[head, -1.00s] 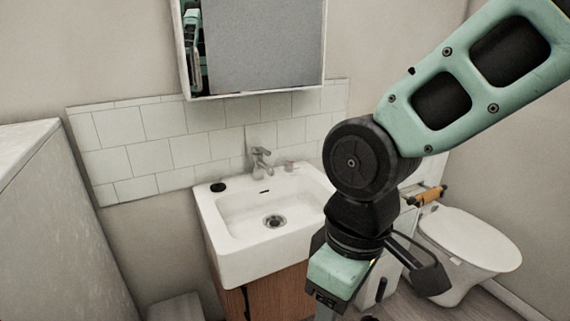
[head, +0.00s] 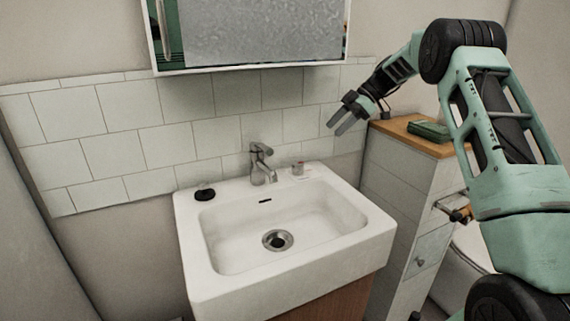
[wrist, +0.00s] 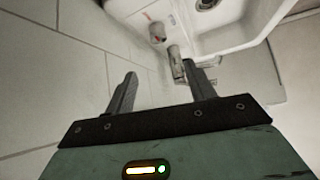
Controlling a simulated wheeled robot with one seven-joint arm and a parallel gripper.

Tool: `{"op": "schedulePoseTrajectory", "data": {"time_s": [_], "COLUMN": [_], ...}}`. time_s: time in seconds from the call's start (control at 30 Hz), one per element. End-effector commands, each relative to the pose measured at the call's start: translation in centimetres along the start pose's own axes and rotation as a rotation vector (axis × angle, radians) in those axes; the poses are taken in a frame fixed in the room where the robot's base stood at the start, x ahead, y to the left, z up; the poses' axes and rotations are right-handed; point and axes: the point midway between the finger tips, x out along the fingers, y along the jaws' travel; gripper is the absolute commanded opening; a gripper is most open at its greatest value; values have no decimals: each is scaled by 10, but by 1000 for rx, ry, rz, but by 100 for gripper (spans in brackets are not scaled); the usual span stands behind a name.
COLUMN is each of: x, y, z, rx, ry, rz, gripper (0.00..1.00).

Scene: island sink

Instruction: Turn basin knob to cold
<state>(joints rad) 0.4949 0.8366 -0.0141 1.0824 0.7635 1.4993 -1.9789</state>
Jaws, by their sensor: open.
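The basin (head: 370,228) is a white sink with a chrome tap (head: 265,172) at its back edge. The tap's lever knob (head: 261,149) sits on top of the tap body. In the wrist view the tap (wrist: 176,62) appears beyond my right finger, and its body is partly covered there. My gripper (head: 333,129) is open and empty. It is near the tiled wall, right of the tap and a little higher, apart from it. In the wrist view my gripper (wrist: 160,70) has both fingers spread with nothing between them.
A small clear cup (head: 297,168) stands right of the tap, and a black round item (head: 204,193) sits on the left rim. A mirror cabinet (head: 260,66) hangs above. A wooden-topped cabinet (head: 402,131) with a green box (head: 429,130) stands right of the basin.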

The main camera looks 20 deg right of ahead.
Motion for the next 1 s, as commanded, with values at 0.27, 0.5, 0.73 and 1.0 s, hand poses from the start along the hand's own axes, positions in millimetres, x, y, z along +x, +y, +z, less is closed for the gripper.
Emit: {"op": "schedulePoseTrajectory", "data": {"time_s": [0.27,0.5,0.73,1.0], "x": [26,76,123,162], "y": [1,1,1,2], "z": [2,1,2,2], "rx": [-15,-14,-14,-14], "ry": [4,3,2,2], "rz": [-1,0,0,2], "gripper": [55,55,55,55]}}
